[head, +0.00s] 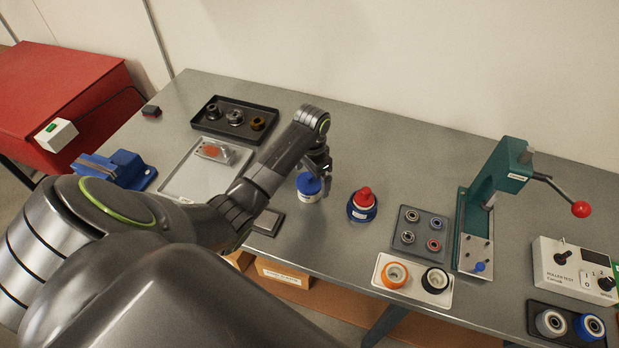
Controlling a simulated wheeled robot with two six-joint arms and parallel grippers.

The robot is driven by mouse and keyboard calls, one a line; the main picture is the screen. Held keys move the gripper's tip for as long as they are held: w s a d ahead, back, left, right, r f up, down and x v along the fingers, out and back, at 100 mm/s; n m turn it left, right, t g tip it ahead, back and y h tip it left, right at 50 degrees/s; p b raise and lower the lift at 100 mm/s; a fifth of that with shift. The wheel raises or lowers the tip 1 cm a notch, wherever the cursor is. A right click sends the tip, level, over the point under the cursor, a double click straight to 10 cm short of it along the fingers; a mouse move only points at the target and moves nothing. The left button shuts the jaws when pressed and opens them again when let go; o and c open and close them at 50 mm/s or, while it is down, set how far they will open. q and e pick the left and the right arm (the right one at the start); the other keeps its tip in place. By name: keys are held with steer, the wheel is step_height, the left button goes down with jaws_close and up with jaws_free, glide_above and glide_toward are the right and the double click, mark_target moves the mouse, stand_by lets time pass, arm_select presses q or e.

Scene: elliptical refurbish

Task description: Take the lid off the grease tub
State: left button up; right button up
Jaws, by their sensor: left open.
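The grease tub (310,197) is a small white tub with a blue lid (308,183) on top. It stands upright on the grey bench near the middle of the head view. My left gripper (321,172) points down just above and slightly behind the tub's right side, close to the lid. Its jaws are open. I cannot tell whether a finger touches the lid. My left arm hides part of the bench to the left of the tub. My right gripper is not in view.
Further right are a bearing tray (404,248), a roller tray (414,294), a green press (490,200) and a tester box (572,270). A black parts tray (270,112) lies behind the arm.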

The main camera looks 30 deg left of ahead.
arm_select(q)
steer(key=c, duration=1.1)
steer(key=shift+o, duration=0.2)
